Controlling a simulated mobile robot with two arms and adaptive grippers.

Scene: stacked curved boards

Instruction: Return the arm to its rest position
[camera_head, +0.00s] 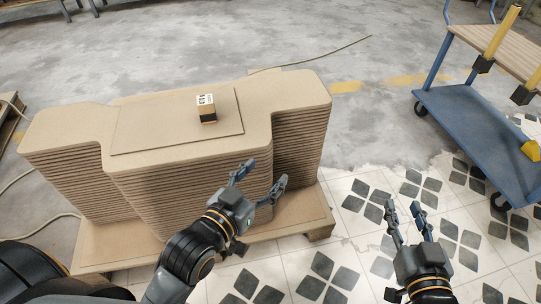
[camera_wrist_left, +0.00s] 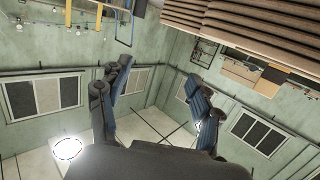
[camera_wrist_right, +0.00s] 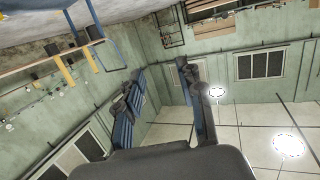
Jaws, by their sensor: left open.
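My left gripper (camera_head: 264,174) is open and empty, in front of the right part of a tall stack of curved boards (camera_head: 190,190) in the head view. Its two blue-grey fingers are spread apart, and they also show in the left wrist view (camera_wrist_left: 156,78). I cannot tell whether it touches the stack. My right gripper (camera_head: 403,208) is to the right of the stack, over the tiled floor, fingers pointing away from me. In the right wrist view (camera_wrist_right: 163,80) its fingers stand apart with nothing between them.
A flat board (camera_head: 160,125) lies on the stack with a small marked box (camera_head: 206,108) on it. The stack stands on a pallet (camera_head: 315,212). A blue cart (camera_head: 470,125) stands at the right. The tiled floor (camera_head: 345,250) between is clear.

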